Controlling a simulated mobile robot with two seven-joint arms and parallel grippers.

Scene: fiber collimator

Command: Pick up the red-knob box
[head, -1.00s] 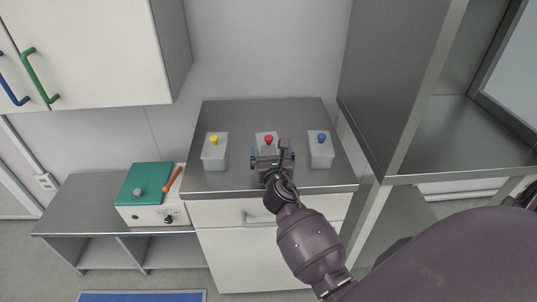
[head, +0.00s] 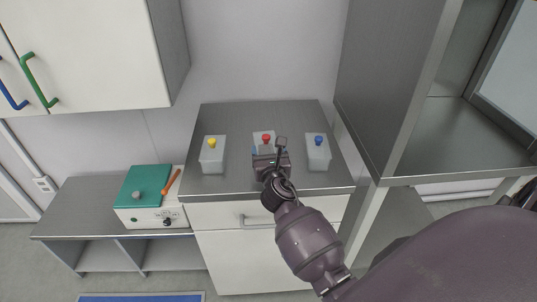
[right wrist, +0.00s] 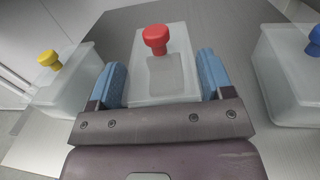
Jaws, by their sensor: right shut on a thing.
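The red-knob box (right wrist: 160,55) is a pale translucent box with a red knob on its lid, the middle one of three on the grey counter. In the head view its red knob (head: 266,138) shows above my right gripper, which hides the box's lower front. My right gripper (right wrist: 162,82) is shut on the box, with a blue finger against its left and right sides. In the head view the right gripper (head: 268,152) is at the front of the box. I cannot tell whether the box is clear of the counter. My left gripper is not in view.
A yellow-knob box (head: 212,157) stands to the left and a blue-knob box (head: 318,154) to the right on the counter (head: 240,118). A tall grey cabinet (head: 385,90) rises at the right. A teal-topped device (head: 145,190) sits on the lower bench.

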